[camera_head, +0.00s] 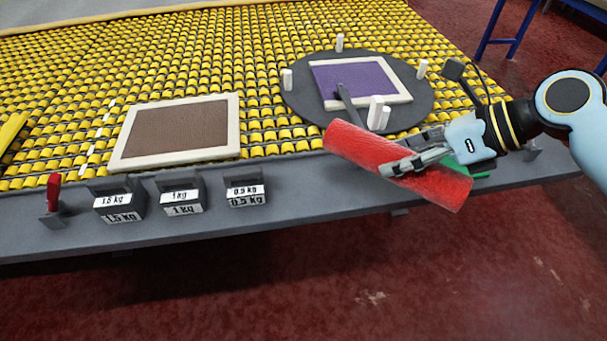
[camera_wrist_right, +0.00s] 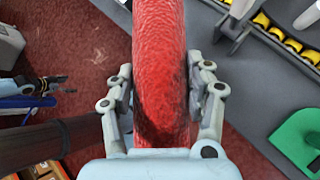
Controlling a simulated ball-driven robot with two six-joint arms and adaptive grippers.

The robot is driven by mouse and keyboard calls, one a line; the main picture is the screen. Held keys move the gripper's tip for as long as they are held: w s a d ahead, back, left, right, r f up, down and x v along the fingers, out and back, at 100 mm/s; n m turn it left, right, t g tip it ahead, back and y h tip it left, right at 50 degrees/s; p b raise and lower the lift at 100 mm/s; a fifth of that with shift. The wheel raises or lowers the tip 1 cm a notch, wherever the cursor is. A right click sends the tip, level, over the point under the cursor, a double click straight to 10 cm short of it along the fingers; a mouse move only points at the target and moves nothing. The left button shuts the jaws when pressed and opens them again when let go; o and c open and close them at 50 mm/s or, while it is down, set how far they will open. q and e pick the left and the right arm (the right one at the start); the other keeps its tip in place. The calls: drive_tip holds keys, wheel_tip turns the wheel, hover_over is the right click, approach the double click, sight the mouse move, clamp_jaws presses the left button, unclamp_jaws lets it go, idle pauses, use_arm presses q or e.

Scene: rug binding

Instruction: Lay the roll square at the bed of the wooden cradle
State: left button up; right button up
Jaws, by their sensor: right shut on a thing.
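The red roll (camera_head: 398,165) is held in the air over the front edge of the table, slanting down to the right in the head view. My right gripper (camera_head: 405,163) is shut around its middle. In the right wrist view the roll (camera_wrist_right: 158,60) runs up between the two fingers of the right gripper (camera_wrist_right: 163,90), one on each side. I cannot make out a wooden cradle in either view. My left gripper does not show in the head view.
A grey front rail (camera_head: 290,205) carries several weights, including a 0.5 kg one (camera_head: 246,193), and a red clip (camera_head: 54,190). Behind lie yellow rollers (camera_head: 200,65), a brown framed mat (camera_head: 178,130) and a dark turntable (camera_head: 410,120) with a purple mat (camera_head: 355,78). A green piece (camera_wrist_right: 302,142) lies beside the roll.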

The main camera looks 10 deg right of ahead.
drive_tip(key=b, duration=0.1)
hover_over(328, 195)
wheel_tip(328, 195, down, 6)
drive_tip(key=shift+d+f, duration=0.1)
drive_tip(key=shift+d, duration=0.05)
drive_tip(key=shift+f, duration=0.15)
wheel_tip(328, 195, down, 4)
drive_tip(key=shift+r+b, duration=0.25)
drive_tip(key=shift+b, duration=0.2)
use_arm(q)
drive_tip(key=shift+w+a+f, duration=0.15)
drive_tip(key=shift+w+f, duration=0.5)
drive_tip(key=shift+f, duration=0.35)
use_arm(e)
drive_tip(key=shift+f, duration=0.2)
drive_tip(key=shift+f, duration=0.1)
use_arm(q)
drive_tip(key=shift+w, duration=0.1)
use_arm(e)
drive_tip(key=o, duration=1.2)
